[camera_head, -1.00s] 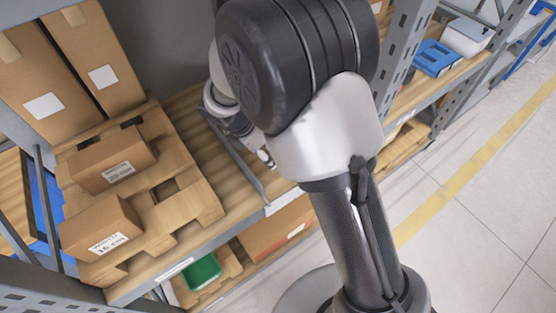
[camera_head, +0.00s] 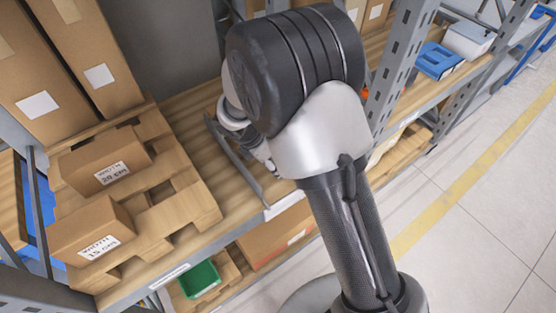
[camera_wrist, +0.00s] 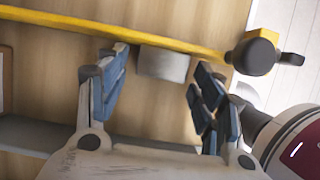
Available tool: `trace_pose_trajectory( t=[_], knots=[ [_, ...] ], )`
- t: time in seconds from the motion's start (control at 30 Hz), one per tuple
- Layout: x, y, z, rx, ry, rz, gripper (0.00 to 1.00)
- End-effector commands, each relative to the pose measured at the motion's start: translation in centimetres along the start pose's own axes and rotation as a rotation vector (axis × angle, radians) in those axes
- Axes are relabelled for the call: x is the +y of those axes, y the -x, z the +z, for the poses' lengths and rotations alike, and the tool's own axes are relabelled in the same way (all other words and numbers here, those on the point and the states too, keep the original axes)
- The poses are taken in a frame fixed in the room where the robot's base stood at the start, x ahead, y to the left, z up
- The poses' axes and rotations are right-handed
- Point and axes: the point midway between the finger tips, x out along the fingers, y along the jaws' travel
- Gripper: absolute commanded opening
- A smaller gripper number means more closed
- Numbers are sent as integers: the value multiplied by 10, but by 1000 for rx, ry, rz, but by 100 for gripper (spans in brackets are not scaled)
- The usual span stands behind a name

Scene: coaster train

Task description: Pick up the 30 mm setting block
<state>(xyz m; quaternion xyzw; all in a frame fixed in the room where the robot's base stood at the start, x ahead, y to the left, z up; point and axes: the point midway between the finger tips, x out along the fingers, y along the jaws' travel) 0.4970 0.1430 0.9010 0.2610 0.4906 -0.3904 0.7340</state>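A small grey block (camera_wrist: 163,65), which looks like the setting block, lies on a wooden surface (camera_wrist: 160,110) in the wrist view. No size mark on it can be read. It lies beside a long yellow bar (camera_wrist: 110,26), close to or touching its edge. My gripper (camera_wrist: 162,58) is open, with its blue-padded fingers on either side of the block. Gaps show between the block and both fingers. In the head view my arm hides the block and most of the gripper.
A black knob (camera_wrist: 255,56) sits at the bar's right end, near my right finger. In the head view, a wooden pallet with two cartons (camera_head: 105,162) stands left of my arm. A grey shelf upright (camera_head: 392,75) rises to the right. A green bin (camera_head: 199,279) is below.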

Motion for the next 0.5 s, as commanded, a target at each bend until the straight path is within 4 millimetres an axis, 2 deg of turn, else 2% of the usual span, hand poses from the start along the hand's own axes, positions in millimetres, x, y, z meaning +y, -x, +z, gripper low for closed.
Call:
trace_pose_trajectory(
  t=[0.07, 0.5],
  knots=[
    [0, 0, 0, 0, 0, 0, 53],
    [0, 0, 0, 0, 0, 0, 24]
  ],
)
